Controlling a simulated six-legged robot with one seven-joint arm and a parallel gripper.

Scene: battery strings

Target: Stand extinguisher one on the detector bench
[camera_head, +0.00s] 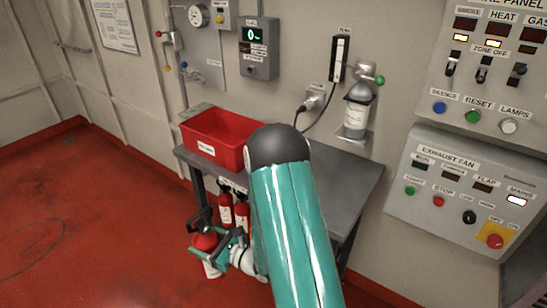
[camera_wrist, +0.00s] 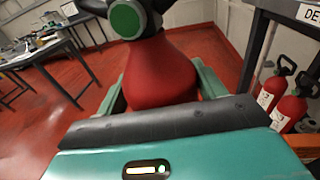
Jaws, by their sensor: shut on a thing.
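A red extinguisher (camera_head: 205,242) with a white label is in my gripper (camera_head: 222,250), in front of the detector bench (camera_head: 350,185) and below its top. In the wrist view the red body of this extinguisher (camera_wrist: 160,72) fills the space between the teal jaws (camera_wrist: 160,88), with a green round gauge on its neck. The grey bench top carries a red bin at its left end. Two more red extinguishers (camera_head: 233,212) stand under the bench, and they show at the right in the wrist view (camera_wrist: 285,98). Which extinguisher is number one cannot be read.
The red bin (camera_head: 222,135) takes up the left of the bench top. A white-labelled canister (camera_head: 356,115) is on the wall behind the bench. A control panel (camera_head: 465,190) juts out at the right. The right part of the top looks clear; my arm hides some of it.

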